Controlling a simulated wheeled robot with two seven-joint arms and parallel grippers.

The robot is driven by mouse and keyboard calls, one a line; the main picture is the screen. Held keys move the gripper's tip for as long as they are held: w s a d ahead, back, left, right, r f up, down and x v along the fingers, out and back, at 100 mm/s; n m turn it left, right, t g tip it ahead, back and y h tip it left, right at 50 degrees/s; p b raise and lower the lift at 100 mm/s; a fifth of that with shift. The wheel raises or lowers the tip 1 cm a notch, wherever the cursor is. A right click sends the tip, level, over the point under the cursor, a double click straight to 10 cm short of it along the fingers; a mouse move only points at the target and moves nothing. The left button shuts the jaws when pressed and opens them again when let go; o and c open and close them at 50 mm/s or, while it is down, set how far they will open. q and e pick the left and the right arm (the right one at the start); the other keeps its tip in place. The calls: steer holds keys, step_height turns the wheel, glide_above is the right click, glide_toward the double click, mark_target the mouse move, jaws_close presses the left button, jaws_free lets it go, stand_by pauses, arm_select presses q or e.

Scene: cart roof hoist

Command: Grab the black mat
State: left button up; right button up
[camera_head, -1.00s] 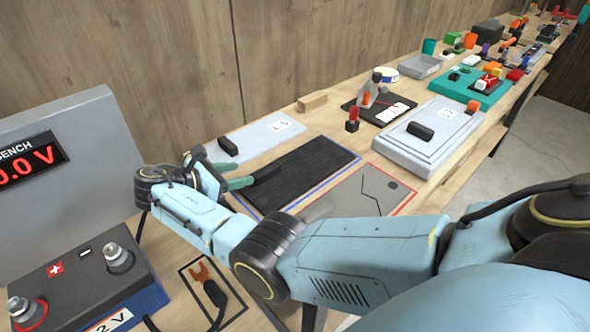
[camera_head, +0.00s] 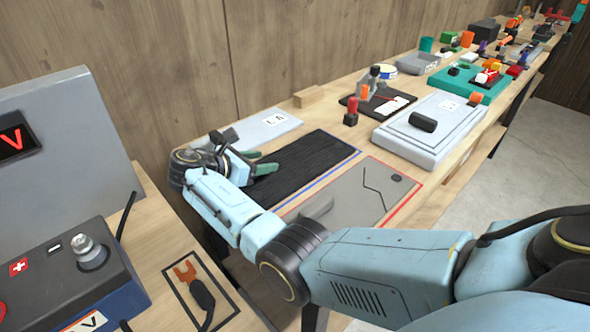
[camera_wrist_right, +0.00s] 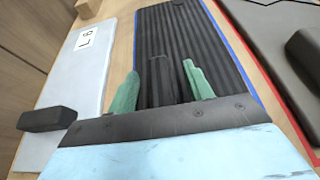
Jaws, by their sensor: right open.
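The black mat (camera_head: 312,160) is a ribbed dark rectangle lying flat on the bench inside a blue outline. It also fills the upper middle of the right wrist view (camera_wrist_right: 186,30). My right gripper (camera_head: 262,163) is over the near left end of the mat. In the wrist view its two green fingertips (camera_wrist_right: 160,88) are apart, with a raised black strip of the mat, perhaps a handle, showing between them. I cannot tell whether the fingers touch it. My left gripper does not show.
A light grey panel (camera_head: 262,130) with a black handle lies left of the mat. A grey panel (camera_head: 360,187) in a red outline lies to its right. A grey lidded box (camera_head: 440,118) is farther along. A battery unit (camera_head: 75,270) stands at the near left.

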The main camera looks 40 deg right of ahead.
steer(key=shift+a, duration=0.1)
jaws_close()
steer(key=shift+w+r, duration=0.1)
stand_by(0.4)
